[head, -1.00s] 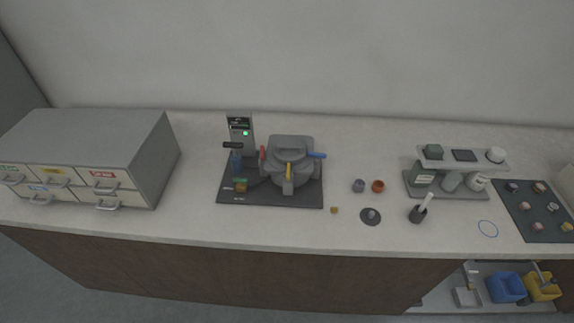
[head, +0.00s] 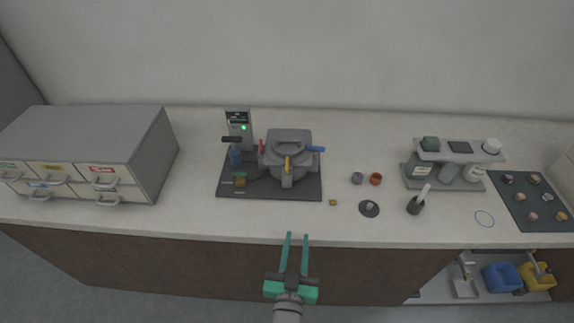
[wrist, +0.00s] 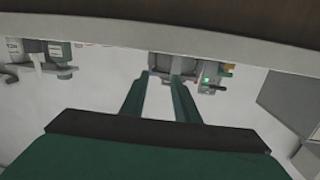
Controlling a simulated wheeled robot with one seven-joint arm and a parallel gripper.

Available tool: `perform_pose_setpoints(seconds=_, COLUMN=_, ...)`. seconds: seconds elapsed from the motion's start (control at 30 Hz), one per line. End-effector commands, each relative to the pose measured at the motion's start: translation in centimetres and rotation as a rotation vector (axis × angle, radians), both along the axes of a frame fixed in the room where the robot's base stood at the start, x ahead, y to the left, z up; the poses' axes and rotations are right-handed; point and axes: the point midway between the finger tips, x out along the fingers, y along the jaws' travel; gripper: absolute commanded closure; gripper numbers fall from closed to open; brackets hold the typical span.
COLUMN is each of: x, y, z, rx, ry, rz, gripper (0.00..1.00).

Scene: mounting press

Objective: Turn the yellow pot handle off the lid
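The grey pot (head: 289,150) of the mounting press sits on a dark base plate (head: 240,191) at the middle of the counter, with its lid on top. The yellow handle (head: 287,165) is at the pot's front, standing roughly upright against the lid's front edge. A red handle (head: 262,147) is at the left and a blue handle (head: 316,149) points out to the right. My gripper (head: 295,238) is open and empty, in front of the counter edge and apart from the pot. The wrist view shows its two green fingers (wrist: 159,82) spread; the yellow handle is not clear there.
A control post (head: 238,125) with a green light stands behind left of the pot. A drawer cabinet (head: 90,150) is at the left. Small cups (head: 376,179), a dark disc (head: 369,208) and a rack (head: 445,177) are at the right. The counter's front strip is clear.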

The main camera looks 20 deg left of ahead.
Motion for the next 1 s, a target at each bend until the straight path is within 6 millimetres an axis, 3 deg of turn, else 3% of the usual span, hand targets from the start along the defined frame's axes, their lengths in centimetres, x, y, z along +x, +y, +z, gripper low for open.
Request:
perform_pose_setpoints(seconds=0.03, x=1.8, y=1.0, z=1.2, rx=0.001, ry=-0.019, rz=0.015, gripper=0.72)
perform_pose_setpoints(seconds=0.2, x=6.2, y=3.9, z=4.3, rx=-0.003, ry=-0.049, rz=0.055, gripper=0.72)
perform_pose_setpoints(seconds=0.4, x=9.0, y=6.1, z=6.9, rx=-0.008, ry=-0.069, rz=0.082, gripper=0.72)
perform_pose_setpoints(seconds=0.67, x=10.7, y=6.9, z=7.6, rx=-0.01, ry=-0.073, rz=0.089, gripper=0.72)
perform_pose_setpoints(seconds=1.0, x=15.7, y=8.5, z=7.6, rx=-0.01, ry=-0.074, rz=0.092, gripper=0.72)
